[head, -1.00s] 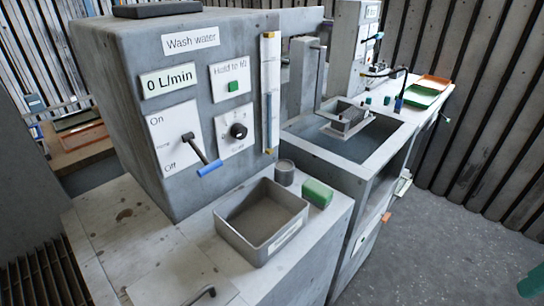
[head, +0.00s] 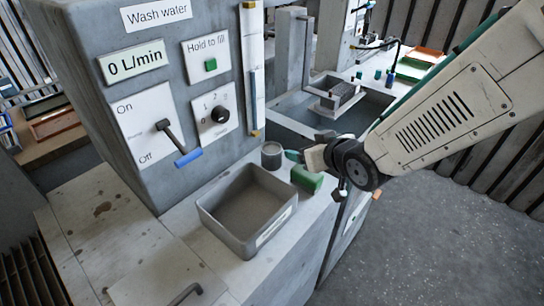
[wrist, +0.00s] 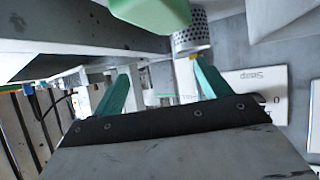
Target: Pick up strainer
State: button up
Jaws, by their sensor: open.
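A small grey cylindrical cup (head: 272,155) stands on the counter between the wash water panel and a green block (head: 307,179). In the wrist view it appears as a white cup with a perforated wall (wrist: 190,38), which fits a strainer. The green block (wrist: 150,10) covers part of the view beside it. My gripper (head: 294,155) is just right of the cup in the head view, above and behind the block. In the wrist view my gripper (wrist: 162,85) is open, with nothing between its teal fingers. The cup is beyond the right finger, not between the fingers.
A grey open bin (head: 210,215) stands on the counter in front of the cup. The wash water panel (head: 165,90) rises on the left with a blue-tipped lever (head: 188,158). A sink (head: 375,110) holding a small grey box (head: 335,90) lies behind.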

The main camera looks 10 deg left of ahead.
jog(key=n+y, duration=0.1)
jog(key=y, duration=0.1)
send_near(272, 148)
jog(key=x, duration=0.3)
jog(key=shift+d+f, duration=0.1)
jog(key=shift+w+a+f, duration=0.1)
jog(key=shift+a+f, duration=0.05)
jog(key=shift+a, duration=0.15)
jog(key=x, duration=0.7)
jog(key=shift+w, duration=0.1)
jog(key=c, duration=1.1)
